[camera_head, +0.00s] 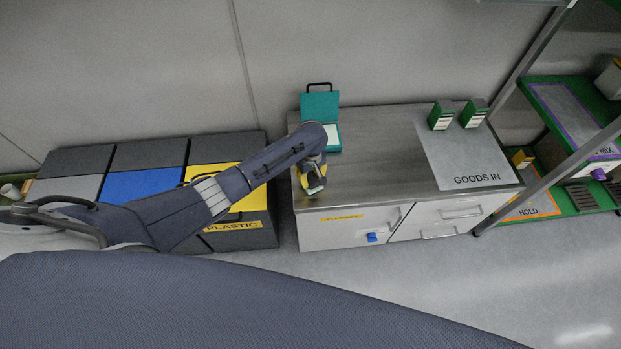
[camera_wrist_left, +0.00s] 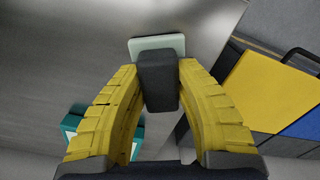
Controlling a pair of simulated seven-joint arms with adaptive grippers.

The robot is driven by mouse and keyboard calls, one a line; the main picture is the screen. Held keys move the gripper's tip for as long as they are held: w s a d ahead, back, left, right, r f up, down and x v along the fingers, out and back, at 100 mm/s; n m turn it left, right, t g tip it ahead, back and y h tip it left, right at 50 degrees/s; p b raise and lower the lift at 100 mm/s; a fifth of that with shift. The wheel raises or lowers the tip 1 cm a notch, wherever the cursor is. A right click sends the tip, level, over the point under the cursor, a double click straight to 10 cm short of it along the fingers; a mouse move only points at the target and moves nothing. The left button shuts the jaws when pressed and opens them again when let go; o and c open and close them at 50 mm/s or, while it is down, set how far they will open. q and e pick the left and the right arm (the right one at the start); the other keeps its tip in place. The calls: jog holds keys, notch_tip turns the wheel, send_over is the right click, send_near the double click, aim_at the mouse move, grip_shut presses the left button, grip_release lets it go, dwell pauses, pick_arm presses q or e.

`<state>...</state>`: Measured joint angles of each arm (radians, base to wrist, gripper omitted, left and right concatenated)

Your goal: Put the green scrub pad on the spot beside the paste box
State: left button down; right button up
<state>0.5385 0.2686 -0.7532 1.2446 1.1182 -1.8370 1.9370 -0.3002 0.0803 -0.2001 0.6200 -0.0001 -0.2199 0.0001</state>
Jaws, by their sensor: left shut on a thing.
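My left gripper (camera_head: 314,176) is above the left front part of the steel counter. Its yellow fingers (camera_wrist_left: 158,90) are shut on a dark grey block, with a pale green square pad (camera_wrist_left: 157,43) just beyond it. I take block and pad as the scrub pad; its pale edge (camera_head: 316,190) shows below the fingers in the head view. I cannot tell whether it touches the counter. An open teal box (camera_head: 320,106) stands behind the gripper, and two dark green boxes (camera_head: 441,115) (camera_head: 474,112) stand farther right; which is the paste box is unclear. My right gripper is not in view.
The steel counter (camera_head: 385,150) is bare between the gripper and the grey GOODS IN mat (camera_head: 464,165). Bins with grey, blue and yellow lids (camera_head: 247,201) stand left. A green shelf rack (camera_head: 565,100) stands right. Drawers with a blue clip (camera_head: 372,237) face front.

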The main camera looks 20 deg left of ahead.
aim_at(311, 177)
pick_arm(q)
jog(key=shift+f, duration=0.1)
jog(key=c, duration=1.1)
grip_release()
jog(key=shift+o, duration=0.2)
notch_tip(311, 177, up, 12)
